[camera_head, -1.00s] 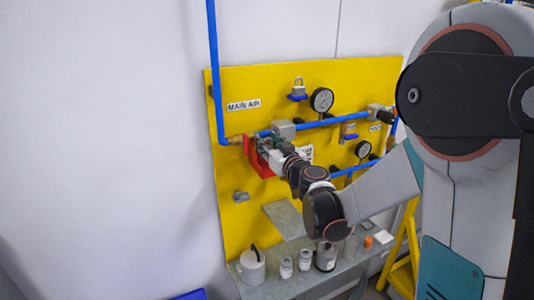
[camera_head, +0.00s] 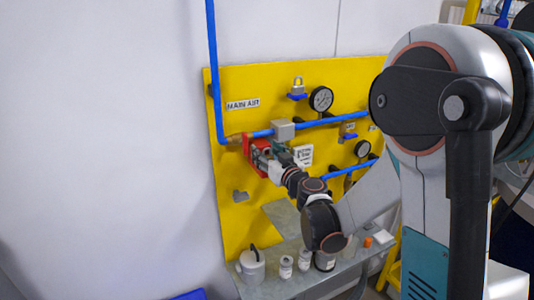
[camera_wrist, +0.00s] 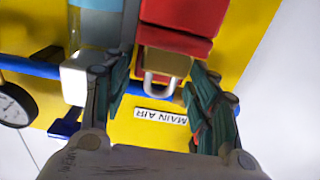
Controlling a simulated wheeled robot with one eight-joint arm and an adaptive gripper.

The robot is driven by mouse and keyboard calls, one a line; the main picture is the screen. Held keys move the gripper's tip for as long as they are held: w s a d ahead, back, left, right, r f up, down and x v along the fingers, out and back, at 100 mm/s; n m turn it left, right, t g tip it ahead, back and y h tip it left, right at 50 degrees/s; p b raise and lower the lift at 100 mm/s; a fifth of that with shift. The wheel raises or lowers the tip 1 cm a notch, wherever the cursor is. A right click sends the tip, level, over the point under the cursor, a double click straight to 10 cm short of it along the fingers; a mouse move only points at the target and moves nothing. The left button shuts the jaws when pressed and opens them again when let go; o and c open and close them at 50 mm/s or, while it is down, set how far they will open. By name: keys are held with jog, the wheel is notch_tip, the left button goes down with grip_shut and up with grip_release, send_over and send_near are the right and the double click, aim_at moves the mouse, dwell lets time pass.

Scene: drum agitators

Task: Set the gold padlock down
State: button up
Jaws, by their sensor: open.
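In the wrist view, the gold padlock (camera_wrist: 164,62) lies between my fingers, against a red block (camera_wrist: 182,32). Its grey shackle (camera_wrist: 158,88) points toward my palm. My gripper (camera_wrist: 158,78) is open, with a finger on each side of the padlock and visible gaps between. In the head view, my gripper (camera_head: 277,160) is at the red part (camera_head: 258,155) on the yellow panel, below the MAIN AIR label. I cannot make out the gold padlock there.
The yellow panel (camera_head: 232,120) carries a blue pipe (camera_head: 315,124), gauges (camera_head: 321,99) and a pale padlock (camera_head: 297,85) on a blue holder. Below is a grey shelf (camera_head: 270,288) with a white jug (camera_head: 250,266) and small bottles. A white tag (camera_head: 303,155) is beside my gripper.

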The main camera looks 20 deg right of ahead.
jog(key=shift+r, duration=0.1)
jog(key=shift+s, duration=0.15)
jog(key=s+d+b, duration=0.1)
jog(key=s+d, duration=0.1)
jog(key=s, duration=0.9)
jog(key=shift+s+d, duration=0.15)
jog(key=shift+s, duration=0.1)
